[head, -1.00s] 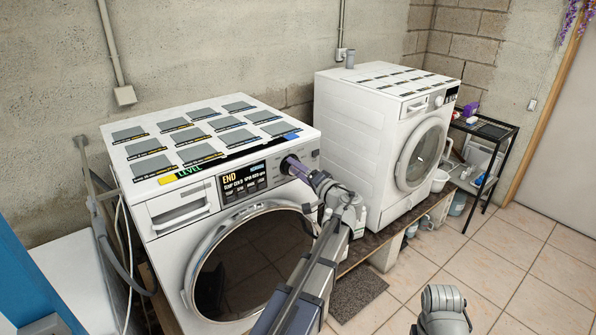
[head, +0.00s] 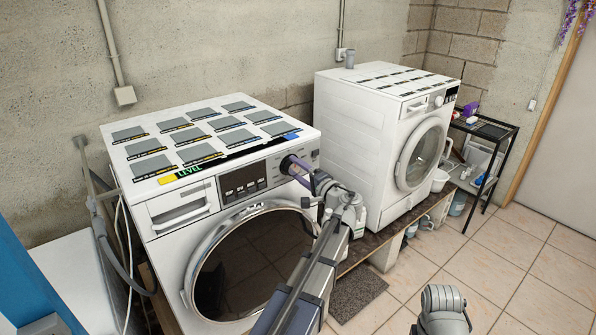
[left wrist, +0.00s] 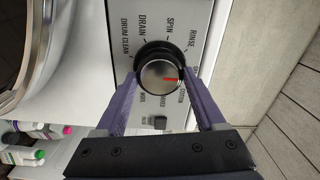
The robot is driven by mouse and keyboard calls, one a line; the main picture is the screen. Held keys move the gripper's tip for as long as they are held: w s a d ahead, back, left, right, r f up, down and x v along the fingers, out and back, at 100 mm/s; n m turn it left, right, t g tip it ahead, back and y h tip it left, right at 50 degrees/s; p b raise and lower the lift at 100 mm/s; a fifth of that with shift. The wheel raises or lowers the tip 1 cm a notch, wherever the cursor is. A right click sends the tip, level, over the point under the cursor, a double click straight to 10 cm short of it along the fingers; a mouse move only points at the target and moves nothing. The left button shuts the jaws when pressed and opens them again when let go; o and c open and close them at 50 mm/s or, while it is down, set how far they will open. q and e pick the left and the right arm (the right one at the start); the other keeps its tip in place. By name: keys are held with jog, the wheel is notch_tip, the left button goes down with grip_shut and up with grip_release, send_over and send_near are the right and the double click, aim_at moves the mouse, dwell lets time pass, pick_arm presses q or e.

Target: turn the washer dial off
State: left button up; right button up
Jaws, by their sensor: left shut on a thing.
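The near washer (head: 165,215) is white with a round dark door. Its dial (left wrist: 160,74) is silver with a red mark that points right in the left wrist view, towards labels partly hidden by a finger. The labels DRUM CLEAN, DRAIN, SPIN and RINSE curve around its far side. My left gripper (left wrist: 162,88) is shut on the dial, with one purple finger on each side. The display panel (head: 243,182) is dark, with only faint button labels. My right gripper is not in view.
A second white washer (head: 350,140) stands to the right on a low plinth. Several bottles (left wrist: 25,142) stand beside the near washer. A black rack (head: 485,130) stands further right. The tiled floor (head: 490,260) is clear at the right front.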

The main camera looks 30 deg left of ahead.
pick_arm(q)
jog(key=o, duration=1.3)
jog(key=shift+o, duration=0.2)
jog(key=v, duration=0.8)
jog(key=s+d+f+g+h, duration=0.3)
jog(key=s+d+f+h, duration=0.4)
jog(key=s+d+f, duration=0.4)
jog(key=s+d+f+m+g+h, duration=0.1)
jog(key=s+d+f+g+h, duration=0.3)
jog(key=d, duration=1.3)
jog(key=s+f+h, duration=0.4)
jog(key=s+f, duration=0.3)
jog(key=s, duration=0.2)
jog(key=shift+d, duration=0.4)
